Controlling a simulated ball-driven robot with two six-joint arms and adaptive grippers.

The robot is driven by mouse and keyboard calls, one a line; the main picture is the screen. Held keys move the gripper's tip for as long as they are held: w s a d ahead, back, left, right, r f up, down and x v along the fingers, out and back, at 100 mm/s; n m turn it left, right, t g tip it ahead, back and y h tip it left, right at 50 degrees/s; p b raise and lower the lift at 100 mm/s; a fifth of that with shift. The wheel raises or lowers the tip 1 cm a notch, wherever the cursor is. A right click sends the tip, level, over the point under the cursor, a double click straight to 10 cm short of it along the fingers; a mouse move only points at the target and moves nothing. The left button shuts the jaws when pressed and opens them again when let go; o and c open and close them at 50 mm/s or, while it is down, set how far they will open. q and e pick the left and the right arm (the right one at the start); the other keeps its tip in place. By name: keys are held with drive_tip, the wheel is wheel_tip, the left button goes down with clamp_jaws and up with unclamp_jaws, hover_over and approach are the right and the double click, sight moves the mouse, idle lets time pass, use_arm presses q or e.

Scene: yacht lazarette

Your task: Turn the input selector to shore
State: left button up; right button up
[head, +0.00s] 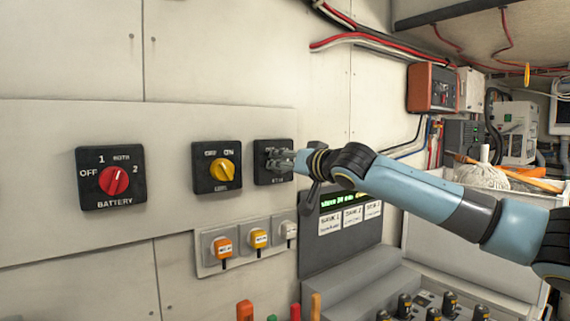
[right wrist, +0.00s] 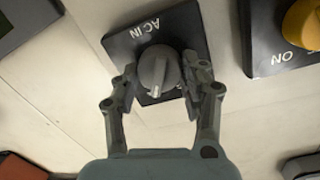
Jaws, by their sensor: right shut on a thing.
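The input selector is a black square plate (head: 260,148) labelled AC IN, on the pale wall panel. It also shows in the right wrist view (right wrist: 183,23). Its round grey knob (right wrist: 158,68) has a pale pointer line facing down in that view, away from the AC IN label. The position markings are not readable. My left gripper is not in view.
A yellow-knobbed switch (head: 222,170) sits just left of the selector, and a red-knobbed battery switch (head: 113,180) farther left. Cables (head: 365,40) run above right.

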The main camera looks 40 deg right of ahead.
drive_tip(key=o, duration=1.2)
drive_tip(key=shift+r, duration=0.15)
wheel_tip(320, 180, up, 10)
drive_tip(key=shift+f, duration=0.15)
drive_tip(key=shift+f, duration=0.1)
